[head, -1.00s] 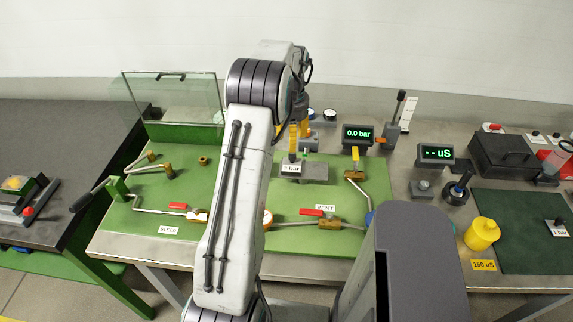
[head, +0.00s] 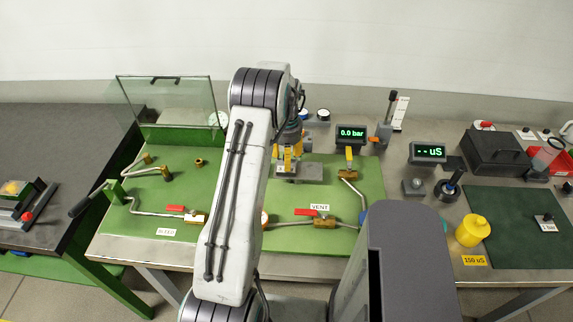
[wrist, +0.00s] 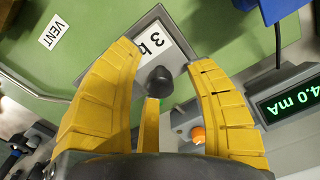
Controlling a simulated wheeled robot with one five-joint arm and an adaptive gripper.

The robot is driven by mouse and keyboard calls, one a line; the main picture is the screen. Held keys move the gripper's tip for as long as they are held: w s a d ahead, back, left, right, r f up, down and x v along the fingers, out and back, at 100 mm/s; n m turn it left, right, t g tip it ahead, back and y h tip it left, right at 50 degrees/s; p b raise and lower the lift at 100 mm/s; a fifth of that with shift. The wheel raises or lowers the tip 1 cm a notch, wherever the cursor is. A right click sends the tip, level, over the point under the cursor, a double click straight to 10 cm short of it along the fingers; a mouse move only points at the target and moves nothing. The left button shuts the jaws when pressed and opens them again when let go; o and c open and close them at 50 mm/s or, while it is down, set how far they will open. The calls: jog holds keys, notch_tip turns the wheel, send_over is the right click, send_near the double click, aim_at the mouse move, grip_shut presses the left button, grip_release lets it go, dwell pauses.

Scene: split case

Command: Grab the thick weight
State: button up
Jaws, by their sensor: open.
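A weight with a black round knob (wrist: 158,82) sits between my fingers in the wrist view. A white label reading "3 b" (wrist: 152,44) lies beside the knob on a grey block (wrist: 178,50). My gripper (wrist: 165,58) is open, with one yellow finger on each side of the knob and gaps showing. In the head view my gripper (head: 287,166) is over the left part of the grey block (head: 310,173), and the knob is hidden there. A smaller weight labelled "1 bar" (head: 545,223) stands on the dark mat at the right.
The VENT valve with red handle (head: 306,212) is in front of the block. A yellow-handled valve (head: 349,160) and the 0.0 bar display (head: 350,133) stand to its right. A clear hinged shield (head: 166,103) rises at the back left.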

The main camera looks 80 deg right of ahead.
jog(key=shift+c, duration=0.3)
grip_shut()
dwell(0.3)
